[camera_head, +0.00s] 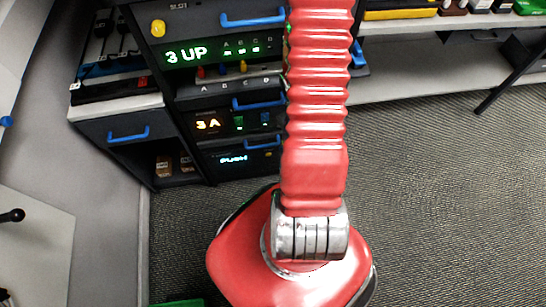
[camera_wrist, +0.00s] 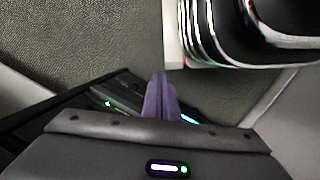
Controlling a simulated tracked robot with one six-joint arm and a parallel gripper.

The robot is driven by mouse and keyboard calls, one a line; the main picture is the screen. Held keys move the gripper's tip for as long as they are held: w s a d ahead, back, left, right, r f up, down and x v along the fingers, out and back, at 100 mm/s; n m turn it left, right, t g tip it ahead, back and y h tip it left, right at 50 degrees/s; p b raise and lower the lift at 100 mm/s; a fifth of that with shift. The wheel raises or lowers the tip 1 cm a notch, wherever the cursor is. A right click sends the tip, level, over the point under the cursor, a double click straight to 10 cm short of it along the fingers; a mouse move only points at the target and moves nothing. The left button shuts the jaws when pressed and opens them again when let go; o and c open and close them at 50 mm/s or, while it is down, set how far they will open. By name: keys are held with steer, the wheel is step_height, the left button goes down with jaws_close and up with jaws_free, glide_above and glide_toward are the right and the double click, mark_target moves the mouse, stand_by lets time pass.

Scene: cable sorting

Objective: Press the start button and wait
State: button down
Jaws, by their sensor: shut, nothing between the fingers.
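A dark cabinet unit (camera_head: 185,95) stands at upper left in the head view, with lit displays. The top display (camera_head: 220,50) reads "3 UP" in green. A yellow round button (camera_head: 158,28) sits at its upper left. I cannot tell which control is the start button. Lower displays read "3 A" (camera_head: 208,124) in orange and "PUSH" (camera_head: 233,159) in pale blue. My gripper (camera_wrist: 159,76) shows in the wrist view as two purple fingers, shut and empty. In the head view, I cannot make out the gripper; my red arm crosses the middle and hides the cabinet's right part.
Blue drawer handles (camera_head: 128,135) stick out from the cabinet. A grey shelf (camera_head: 420,78) with several coloured items runs along the upper right, with a dark leg below. The carpet floor (camera_head: 450,200) at right is clear. A light panel (camera_head: 35,240) stands at left.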

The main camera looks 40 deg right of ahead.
mark_target(268, 155)
steer(key=s+a+f+n+t+y, duration=0.1)
steer(key=s+f+n+t, duration=0.15)
steer(key=f, duration=0.95)
steer(key=s+a+f+n+t, duration=0.1)
steer(key=s+f+n, duration=0.2)
steer(key=f, duration=0.9)
steer(key=w+f+n+t, duration=0.2)
steer(key=w+n+t, duration=0.4)
steer(key=w, duration=0.4)
steer(key=shift+w+d+f+n+h, duration=0.2)
steer(key=shift+d+f+n+h, duration=0.05)
steer(key=shift+f+n+h, duration=0.1)
steer(key=w+d+f, duration=0.1)
steer(key=w+f, duration=0.7)
steer(key=w, duration=0.1)
steer(key=shift+d, duration=0.4)
